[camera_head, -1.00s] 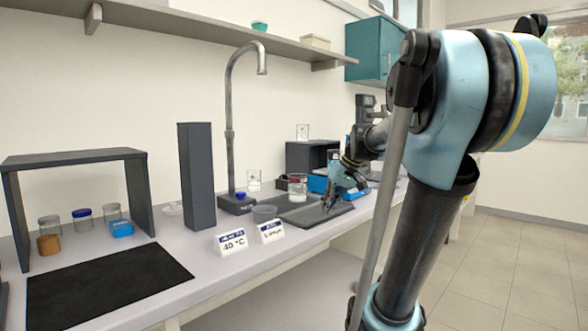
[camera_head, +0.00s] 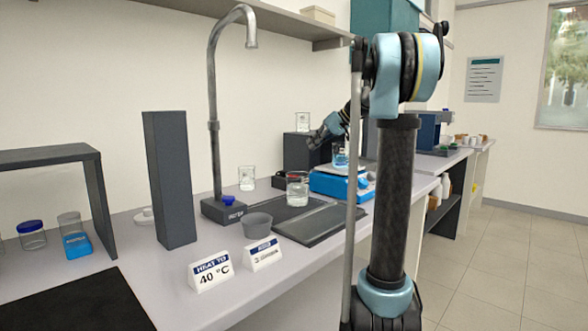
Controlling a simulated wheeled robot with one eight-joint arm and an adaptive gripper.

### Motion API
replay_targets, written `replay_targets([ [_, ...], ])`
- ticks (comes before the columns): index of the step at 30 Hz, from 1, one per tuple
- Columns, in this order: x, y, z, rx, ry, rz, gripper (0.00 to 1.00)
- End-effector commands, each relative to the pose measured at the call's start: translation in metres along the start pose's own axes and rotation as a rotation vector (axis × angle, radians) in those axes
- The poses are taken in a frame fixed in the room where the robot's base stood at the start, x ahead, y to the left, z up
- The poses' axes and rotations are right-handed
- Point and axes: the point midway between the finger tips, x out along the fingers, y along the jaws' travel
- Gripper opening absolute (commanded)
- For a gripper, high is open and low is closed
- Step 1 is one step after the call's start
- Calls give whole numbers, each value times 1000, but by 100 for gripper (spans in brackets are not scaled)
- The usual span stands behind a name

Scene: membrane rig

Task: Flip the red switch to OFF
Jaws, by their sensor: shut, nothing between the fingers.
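A small red patch (camera_head: 293,174) shows at the rim of a glass beaker, in front of a dark box. It may be the red switch, but it is too small to tell, and its position cannot be read. My gripper (camera_head: 314,141) is shut and empty. It hangs in the air in front of the dark grey box (camera_head: 296,152), above and to the right of the red patch and apart from it. My arm's upright link and joint hide part of the bench behind them.
A glass beaker (camera_head: 297,190) stands by the dark tray (camera_head: 325,224). A blue device (camera_head: 340,184) with a beaker on it is behind. A tall faucet (camera_head: 213,130), a grey block (camera_head: 170,180), a bowl (camera_head: 257,226) and a "40 °C" sign (camera_head: 211,270) stand left. Floor at right is clear.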

Motion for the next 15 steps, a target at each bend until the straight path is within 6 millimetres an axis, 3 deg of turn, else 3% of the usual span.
replay_targets([
  [8,2,0,0,1,-1,1,0],
  [15,26,1,1,1,-1,1,0],
])
